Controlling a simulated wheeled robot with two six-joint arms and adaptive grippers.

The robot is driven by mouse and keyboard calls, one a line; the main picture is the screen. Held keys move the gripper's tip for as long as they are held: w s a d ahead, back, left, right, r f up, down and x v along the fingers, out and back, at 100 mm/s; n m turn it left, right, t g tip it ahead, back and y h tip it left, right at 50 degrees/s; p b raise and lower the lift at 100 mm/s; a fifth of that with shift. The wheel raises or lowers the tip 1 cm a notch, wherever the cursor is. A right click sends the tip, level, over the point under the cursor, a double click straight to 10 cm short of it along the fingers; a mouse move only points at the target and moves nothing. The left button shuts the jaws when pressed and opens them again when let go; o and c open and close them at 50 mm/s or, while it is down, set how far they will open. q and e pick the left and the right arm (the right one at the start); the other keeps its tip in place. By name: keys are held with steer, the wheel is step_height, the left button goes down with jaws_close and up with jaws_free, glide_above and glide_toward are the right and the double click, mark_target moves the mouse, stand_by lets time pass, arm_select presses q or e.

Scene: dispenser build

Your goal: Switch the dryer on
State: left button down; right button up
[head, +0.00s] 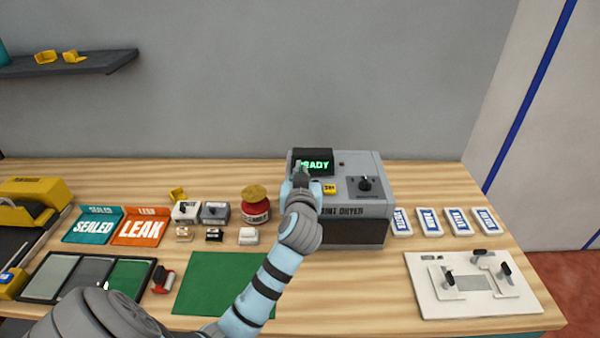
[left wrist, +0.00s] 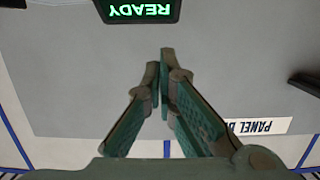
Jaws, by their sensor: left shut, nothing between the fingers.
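The dryer (head: 368,212) is a grey box at the back middle of the bench. Its black display (head: 315,163) glows green and reads READY; it also shows upside down at the top of the left wrist view (left wrist: 140,8). A dark knob (head: 365,184) sits on its top panel at the right, and a small yellow label (head: 329,189) is beside my gripper. My left gripper (head: 301,168) is shut and empty over the dryer's left part, just in front of the display. In the left wrist view its fingertips (left wrist: 160,58) meet. I cannot tell whether they touch the dryer. My right gripper is not in view.
A red jar (head: 256,211) stands just left of the dryer. Several white packets (head: 429,222) lie to its right, and a white fixture board (head: 440,300) is at front right. A green mat (head: 215,280) and the SEALED (head: 93,226) and LEAK (head: 141,229) trays are to the left.

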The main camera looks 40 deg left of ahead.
arm_select(q)
steer(key=v, duration=0.2)
steer(key=r+v, duration=0.1)
steer(key=v, duration=0.2)
steer(key=shift+w, duration=0.1)
